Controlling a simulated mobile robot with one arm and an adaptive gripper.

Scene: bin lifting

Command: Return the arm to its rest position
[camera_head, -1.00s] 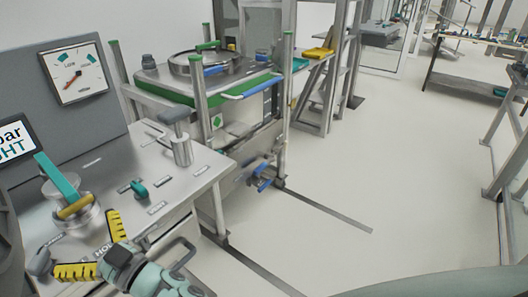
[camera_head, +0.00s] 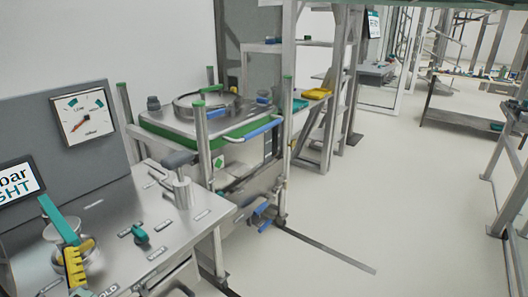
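My gripper (camera_head: 73,268) is at the lower left edge of the view, with one yellow ridged finger showing. Its other finger and the wrist are below the picture edge. The visible finger stands apart with nothing pressed against it, in front of the teal-handled valve (camera_head: 60,222). I cannot tell whether it touches the valve. No object is seen held. The rest of my arm is out of view.
A metal console (camera_head: 190,222) with a grey-knobbed lever (camera_head: 180,180), a small teal knob (camera_head: 141,236) and a gauge panel (camera_head: 87,114) fills the left. A lidded bin (camera_head: 160,123) stands in a lift frame behind it. A ladder stand (camera_head: 325,100) is beyond.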

